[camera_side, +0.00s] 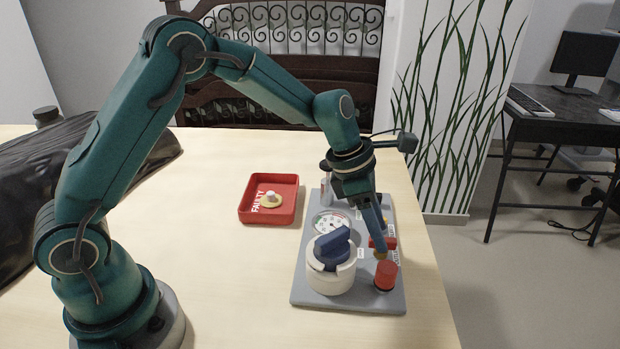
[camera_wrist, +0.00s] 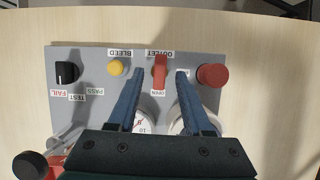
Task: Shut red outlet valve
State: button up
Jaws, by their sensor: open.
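The red outlet valve (camera_wrist: 160,72) is a small red handle on the grey panel, between an OUTLET label and an OPEN label in the wrist view. Its long side runs up and down that picture, with one end towards OPEN. In the side view, the valve (camera_side: 388,243) shows partly behind my gripper (camera_side: 380,240). My gripper (camera_wrist: 160,74) is open, with one blue finger on each side of the handle and a gap showing on both sides. I cannot tell how far the fingertips are above the panel.
A red round knob (camera_wrist: 212,75) stands right of the valve, close to one finger. A yellow BLEED button (camera_wrist: 116,67) and black TEST switch (camera_wrist: 66,73) are left. A white cylinder with a blue handle (camera_side: 332,262) and a gauge (camera_side: 332,221) share the panel. A red FAULTY tray (camera_side: 250,214) lies apart.

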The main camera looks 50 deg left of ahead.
jog(key=shift+w+d+f, duration=0.2)
jog(key=shift+f, duration=0.4)
jog(key=shift+c, duration=0.3)
grip_shut()
jog(key=shift+m, duration=0.3)
jog(key=m+g, duration=0.1)
jog(key=m, duration=0.1)
jog(key=m+g, duration=0.1)
jog(key=m, duration=0.1)
jog(key=shift+w+a+m+h, duration=0.15)
jog(key=shift+w+m+h, duration=0.05)
jog(key=shift+m+h, duration=0.2)
jog(key=m+g, duration=0.1)
jog(key=m, duration=0.1)
jog(key=m+g, duration=0.1)
jog(key=m, duration=0.2)
jog(key=shift+w, duration=0.15)
jog(key=shift+m, duration=0.7)
